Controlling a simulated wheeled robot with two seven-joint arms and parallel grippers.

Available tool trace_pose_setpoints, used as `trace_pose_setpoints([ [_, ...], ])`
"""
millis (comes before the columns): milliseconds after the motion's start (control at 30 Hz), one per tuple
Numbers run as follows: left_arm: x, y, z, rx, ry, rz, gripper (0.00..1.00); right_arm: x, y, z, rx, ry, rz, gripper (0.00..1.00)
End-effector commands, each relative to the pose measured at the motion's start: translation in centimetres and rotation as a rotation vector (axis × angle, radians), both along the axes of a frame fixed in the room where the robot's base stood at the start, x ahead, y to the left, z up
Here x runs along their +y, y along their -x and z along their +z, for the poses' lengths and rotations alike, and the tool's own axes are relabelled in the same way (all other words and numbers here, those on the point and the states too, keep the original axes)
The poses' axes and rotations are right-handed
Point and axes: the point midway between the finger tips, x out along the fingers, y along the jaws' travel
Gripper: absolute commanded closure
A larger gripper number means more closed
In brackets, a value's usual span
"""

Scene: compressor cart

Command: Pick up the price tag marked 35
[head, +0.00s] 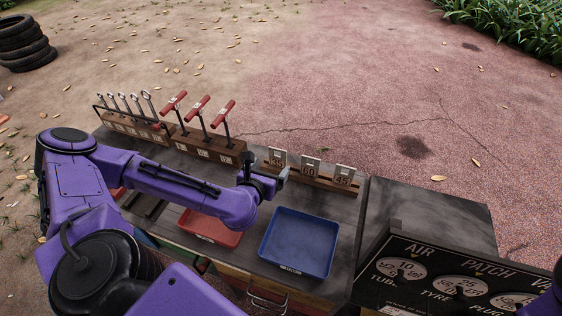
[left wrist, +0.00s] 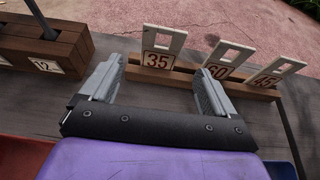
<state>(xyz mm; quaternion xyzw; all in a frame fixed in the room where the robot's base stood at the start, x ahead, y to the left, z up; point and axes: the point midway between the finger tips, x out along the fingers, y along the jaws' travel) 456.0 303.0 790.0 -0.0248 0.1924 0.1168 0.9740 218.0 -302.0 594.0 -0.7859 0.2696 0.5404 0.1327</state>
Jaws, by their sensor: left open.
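My left gripper (left wrist: 160,66) is open and empty. In the left wrist view the tag appears between its fingertips, seemingly just beyond them. In the head view the left gripper (head: 282,173) is close in front of the rack's left end. My right gripper is not visible.
Tags marked 60 (head: 310,165) and 45 (head: 344,175) stand to the right in the same rack. A wooden block with red-handled tools (head: 209,147) is to the left. A blue tray (head: 300,243) and a red tray (head: 211,228) lie nearer on the cart top.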

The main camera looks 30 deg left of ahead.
Motion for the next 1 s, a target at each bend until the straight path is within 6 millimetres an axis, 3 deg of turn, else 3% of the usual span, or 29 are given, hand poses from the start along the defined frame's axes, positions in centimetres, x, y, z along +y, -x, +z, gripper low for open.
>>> trace_pose_setpoints([
  [433, 1.6, -6.3, -2.2, 0.003, -0.003, -0.004, 0.11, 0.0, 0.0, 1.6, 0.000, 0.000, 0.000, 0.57],
  [733, 1.9, -7.1, -2.6, 0.003, -0.003, -0.002, 0.11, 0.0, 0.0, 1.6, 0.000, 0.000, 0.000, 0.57],
  [900, 1.8, -7.1, -2.6, 0.003, -0.003, -0.002, 0.65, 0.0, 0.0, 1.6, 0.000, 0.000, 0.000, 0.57],
  [1000, 1.8, -7.0, -2.6, 0.002, -0.003, -0.002, 0.65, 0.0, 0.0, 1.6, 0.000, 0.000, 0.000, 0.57],
])
